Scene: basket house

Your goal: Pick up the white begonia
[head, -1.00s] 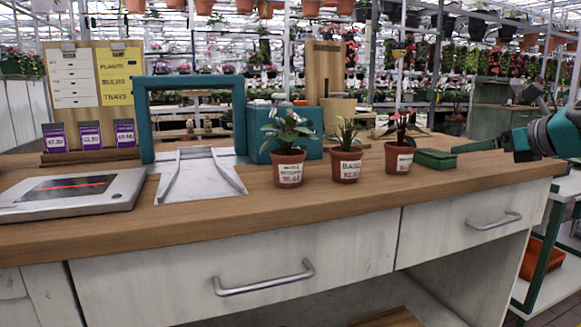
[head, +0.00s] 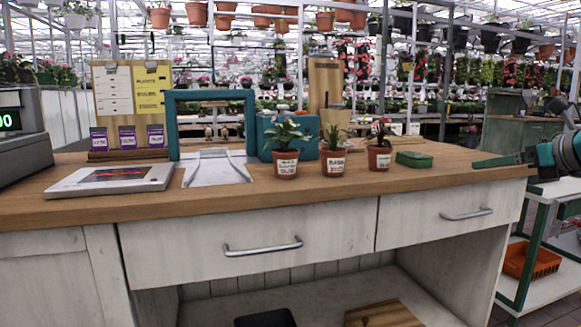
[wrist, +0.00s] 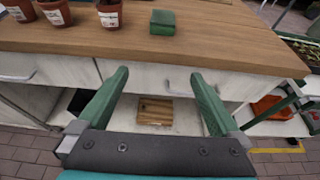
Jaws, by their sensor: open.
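Three small plants in terracotta pots with white labels stand in a row on the wooden counter: a left one with pale blooms (head: 286,148), a middle leafy one (head: 334,150) and a right one with reddish parts (head: 379,146). I cannot tell for sure which is the white begonia; the left one looks palest. My gripper (wrist: 160,78) is open and empty, its green fingers spread in front of the counter's front. In the head view it is at the right edge, to the right of the pots and well apart from them. The wrist view shows pots only at its upper left.
A green box (head: 414,159) lies on the counter (head: 300,196) right of the pots. A teal frame (head: 165,125), a teal box and a scale-like device (head: 110,180) stand left and behind. A register (head: 22,138) is at far left. Drawers and an open shelf are below.

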